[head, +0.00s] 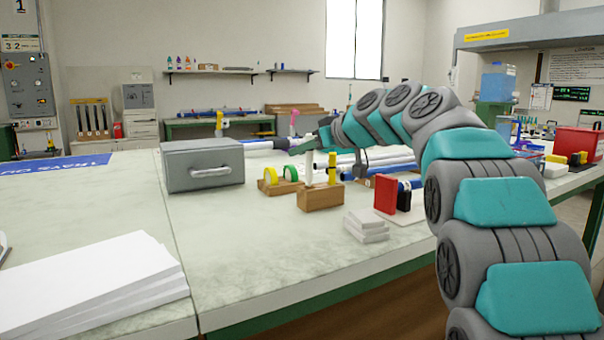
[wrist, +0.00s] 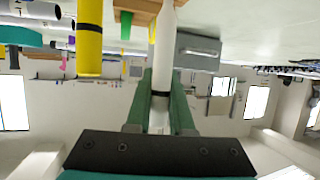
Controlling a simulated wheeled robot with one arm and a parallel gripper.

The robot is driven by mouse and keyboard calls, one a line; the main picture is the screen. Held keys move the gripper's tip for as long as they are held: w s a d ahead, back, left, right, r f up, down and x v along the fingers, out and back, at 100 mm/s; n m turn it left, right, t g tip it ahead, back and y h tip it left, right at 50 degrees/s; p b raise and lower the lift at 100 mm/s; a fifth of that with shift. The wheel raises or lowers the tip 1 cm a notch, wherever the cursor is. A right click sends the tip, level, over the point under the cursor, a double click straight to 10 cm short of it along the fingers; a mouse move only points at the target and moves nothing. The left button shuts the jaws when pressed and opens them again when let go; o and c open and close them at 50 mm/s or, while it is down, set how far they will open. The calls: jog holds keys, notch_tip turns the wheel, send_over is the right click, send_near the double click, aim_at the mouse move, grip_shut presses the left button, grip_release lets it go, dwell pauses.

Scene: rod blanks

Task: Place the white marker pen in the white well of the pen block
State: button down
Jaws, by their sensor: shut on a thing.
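The white marker pen (wrist: 166,45) has a black band and is held between the green fingers of my gripper (wrist: 160,105) in the wrist view. In the head view the marker (head: 310,167) is upright, with its lower end at the top of the wooden pen block (head: 320,199). I cannot tell whether that end is inside the white well or just above it. My gripper (head: 309,147) is shut on the marker's upper part. A yellow pen (head: 332,168) stands in the block beside it, also large in the wrist view (wrist: 89,38). The wells are hidden.
A tape holder (head: 284,186) with yellow and green rolls stands behind left of the block. A grey metal box (head: 203,166) is further left. White slabs (head: 366,226) and a red upright piece (head: 386,194) are to the right.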

aim_at(307, 167)
jog(key=shift+f+b, duration=0.3)
jog(key=shift+f, duration=1.95)
jog(key=c, duration=0.8)
grip_release()
jog(key=v, duration=1.2)
jog(key=shift+b, duration=0.35)
